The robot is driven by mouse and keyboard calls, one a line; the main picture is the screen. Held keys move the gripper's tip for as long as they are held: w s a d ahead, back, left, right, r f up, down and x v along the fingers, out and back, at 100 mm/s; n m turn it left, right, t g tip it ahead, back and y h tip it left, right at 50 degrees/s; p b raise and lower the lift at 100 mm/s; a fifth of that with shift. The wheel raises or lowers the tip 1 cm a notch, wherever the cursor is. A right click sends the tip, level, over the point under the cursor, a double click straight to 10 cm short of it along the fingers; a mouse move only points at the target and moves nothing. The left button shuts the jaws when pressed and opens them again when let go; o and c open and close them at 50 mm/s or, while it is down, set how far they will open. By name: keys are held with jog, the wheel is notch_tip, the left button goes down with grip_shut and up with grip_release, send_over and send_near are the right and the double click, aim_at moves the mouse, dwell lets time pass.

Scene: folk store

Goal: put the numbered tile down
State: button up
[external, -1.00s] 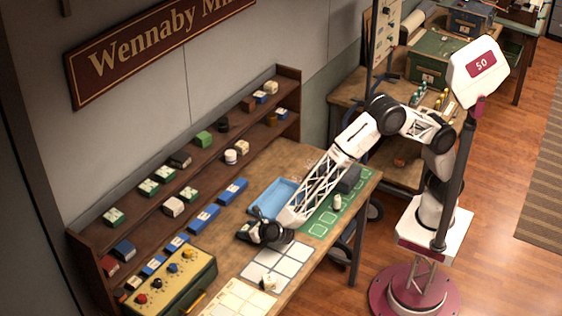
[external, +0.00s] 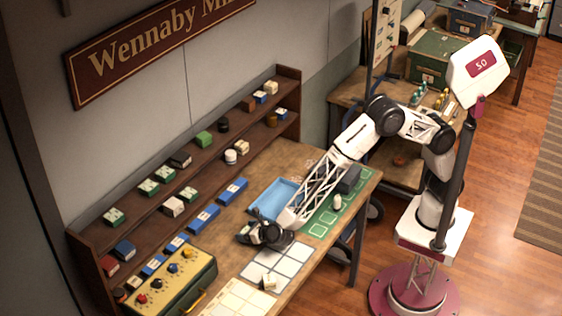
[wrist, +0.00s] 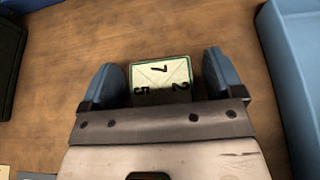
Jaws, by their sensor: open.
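The numbered tile (wrist: 160,76) is a small pale block with green edges, with a dark 7, 2 and 5 on its face. In the wrist view it sits between my two blue fingertips, over the brown wooden table. My gripper (wrist: 164,78) is open, with a visible gap on the tile's right side and a very narrow one on its left. In the external view my gripper (external: 250,234) is low over the table, and the tile cannot be made out there. Whether the tile's underside touches the wood is hidden.
A blue tray (wrist: 277,60) lies right of my gripper; it also shows in the external view (external: 262,208). A dark object (wrist: 10,65) stands at left.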

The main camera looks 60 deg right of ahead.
jog(key=shift+r, duration=0.1)
jog(key=shift+s+r, duration=0.35)
jog(key=shift+s, duration=0.3)
jog(key=v, duration=1)
jog(key=shift+s, duration=0.3)
jog(key=shift+r, duration=0.1)
